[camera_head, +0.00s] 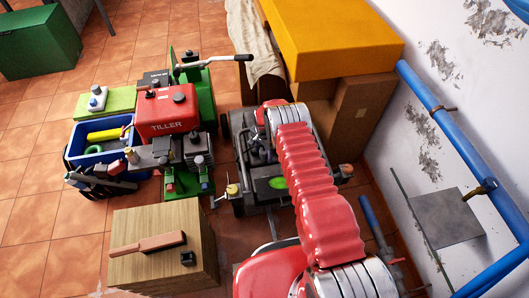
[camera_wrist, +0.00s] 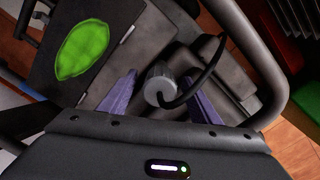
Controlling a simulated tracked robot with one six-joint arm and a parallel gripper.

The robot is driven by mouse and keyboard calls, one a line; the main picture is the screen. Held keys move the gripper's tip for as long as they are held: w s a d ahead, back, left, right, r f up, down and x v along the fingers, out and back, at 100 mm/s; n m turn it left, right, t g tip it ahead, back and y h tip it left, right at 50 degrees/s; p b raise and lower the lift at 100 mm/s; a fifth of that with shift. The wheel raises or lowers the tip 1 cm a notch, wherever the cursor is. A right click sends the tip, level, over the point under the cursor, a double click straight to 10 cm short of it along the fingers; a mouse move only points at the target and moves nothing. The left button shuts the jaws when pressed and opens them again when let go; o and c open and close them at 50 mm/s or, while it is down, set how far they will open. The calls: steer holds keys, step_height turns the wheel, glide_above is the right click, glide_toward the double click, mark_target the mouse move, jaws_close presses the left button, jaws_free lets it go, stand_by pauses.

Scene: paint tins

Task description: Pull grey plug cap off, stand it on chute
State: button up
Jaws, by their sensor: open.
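In the wrist view the grey plug cap (camera_wrist: 160,86) is a short round cylinder with a black cable (camera_wrist: 207,68) curving from it to the right. My gripper (camera_wrist: 160,84) is open, with one purple-grey finger on each side of the cap and visible gaps between. The cap seems seated in the dark machine (camera_wrist: 185,35); its lower end is hidden. A dark flat panel with a bright green oval (camera_wrist: 82,52) lies to the upper left. I cannot tell which part is the chute. In the head view my arm reaches over the dark machine (camera_head: 278,182), and the cap cannot be made out.
A tubular bar (camera_wrist: 250,50) curves around the right of the wrist view. In the head view a red tiller (camera_head: 166,112) and a blue crate (camera_head: 78,145) stand left. A wooden block (camera_head: 150,220) is in front, cardboard boxes (camera_head: 365,105) behind right. Tiled floor is open far left.

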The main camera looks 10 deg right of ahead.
steer(key=shift+r, duration=0.1)
steer(key=c, duration=1.3)
